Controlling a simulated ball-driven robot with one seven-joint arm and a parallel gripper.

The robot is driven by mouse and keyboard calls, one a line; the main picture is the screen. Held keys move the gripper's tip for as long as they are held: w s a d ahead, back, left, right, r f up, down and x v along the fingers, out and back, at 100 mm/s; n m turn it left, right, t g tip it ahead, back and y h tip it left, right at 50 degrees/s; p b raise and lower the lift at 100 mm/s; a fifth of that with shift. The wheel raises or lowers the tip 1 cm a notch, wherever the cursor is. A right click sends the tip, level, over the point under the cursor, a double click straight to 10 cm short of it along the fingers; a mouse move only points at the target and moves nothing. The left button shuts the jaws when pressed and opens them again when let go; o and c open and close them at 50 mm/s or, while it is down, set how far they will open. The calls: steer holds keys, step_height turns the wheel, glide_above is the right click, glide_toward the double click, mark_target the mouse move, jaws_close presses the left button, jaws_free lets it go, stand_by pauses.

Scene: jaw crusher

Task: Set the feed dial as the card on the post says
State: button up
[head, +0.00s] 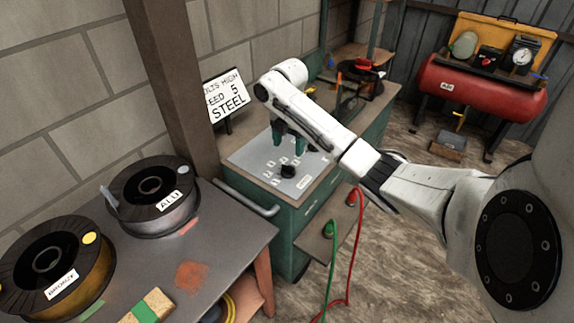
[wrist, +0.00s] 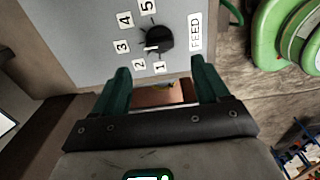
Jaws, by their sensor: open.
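The feed dial is a black knob (head: 289,171) on the grey top panel (head: 258,153) of a green machine. In the wrist view the knob (wrist: 160,38) sits beside a FEED label (wrist: 195,33), with numbers 1 to 5 around it. Its white mark seems to point toward 2, though this is hard to read exactly. My gripper (head: 290,140) is open above the panel. In the wrist view the gripper's fingers (wrist: 160,78) are apart and empty, just below the knob.
A table at the left holds an ALU spool (head: 151,190) and a bronze spool (head: 60,262). A grey handle (head: 246,198) runs along the machine's near edge. Green and red cables (head: 354,245) hang in front. A red compressor (head: 480,90) stands at the back right; floor lies between.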

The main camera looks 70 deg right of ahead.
mark_target(288, 166)
step_height(288, 166, down, 8)
steer(key=shift+f, duration=0.25)
steer(key=c, duration=1.1)
steer(key=shift+o, duration=0.2)
